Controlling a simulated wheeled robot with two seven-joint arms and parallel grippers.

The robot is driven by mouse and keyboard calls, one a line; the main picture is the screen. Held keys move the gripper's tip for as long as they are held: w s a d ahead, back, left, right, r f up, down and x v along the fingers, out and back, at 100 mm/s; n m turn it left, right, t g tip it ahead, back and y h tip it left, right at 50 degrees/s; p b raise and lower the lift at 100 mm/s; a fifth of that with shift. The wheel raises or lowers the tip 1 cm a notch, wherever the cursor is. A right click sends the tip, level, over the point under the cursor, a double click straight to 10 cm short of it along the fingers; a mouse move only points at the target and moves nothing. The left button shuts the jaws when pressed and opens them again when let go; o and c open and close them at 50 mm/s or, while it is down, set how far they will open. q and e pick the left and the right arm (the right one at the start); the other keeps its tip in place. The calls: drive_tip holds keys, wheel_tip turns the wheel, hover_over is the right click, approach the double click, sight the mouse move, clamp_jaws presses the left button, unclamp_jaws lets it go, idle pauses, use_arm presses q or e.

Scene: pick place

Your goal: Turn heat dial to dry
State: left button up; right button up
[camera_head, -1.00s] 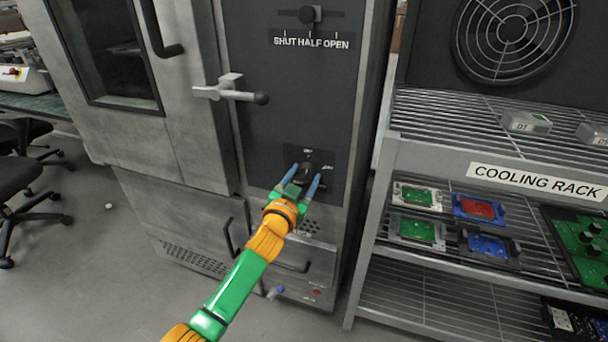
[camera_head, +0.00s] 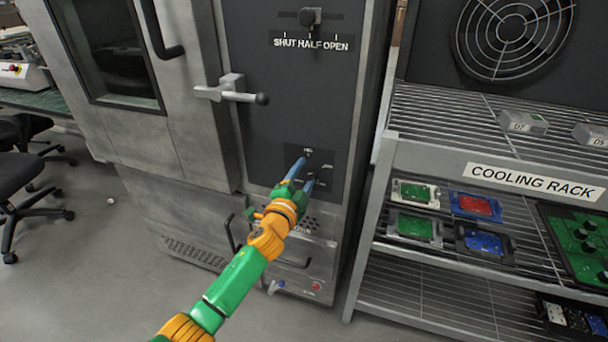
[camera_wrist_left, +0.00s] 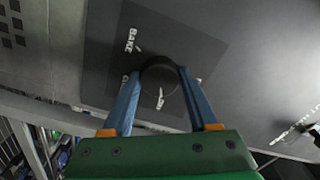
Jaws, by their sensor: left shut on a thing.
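The heat dial (camera_wrist_left: 158,80) is a round black knob on a dark square panel of the grey oven. In the left wrist view it sits between the blue fingertips of my left gripper (camera_wrist_left: 159,76), which is shut on its sides. A white "BAKE" label (camera_wrist_left: 131,40) shows at the dial's upper left. Other white marks are partly hidden by the fingers and dial, and I cannot read "DRY". In the head view my left gripper (camera_head: 304,171) reaches the dial panel (camera_head: 327,158), with the dial mostly hidden between the fingers. My right gripper is not in view.
Above the panel are a lever handle (camera_head: 231,94) and a slider marked "SHUT HALF OPEN" (camera_head: 311,17). A cooling rack (camera_head: 430,148) with several boards stands close on the right. The floor at left is mostly clear beside a black chair (camera_head: 20,180).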

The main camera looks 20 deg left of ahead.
use_arm(q)
drive_tip(key=shift+m, duration=0.6)
drive_tip(key=o, duration=1.4)
drive_tip(key=shift+s, duration=0.1)
drive_tip(key=shift+s+p, duration=0.3)
drive_tip(key=shift+s, duration=0.05)
drive_tip(key=s+p, duration=0.1)
drive_tip(key=s, duration=0.5)
drive_tip(key=shift+s+a, duration=0.1)
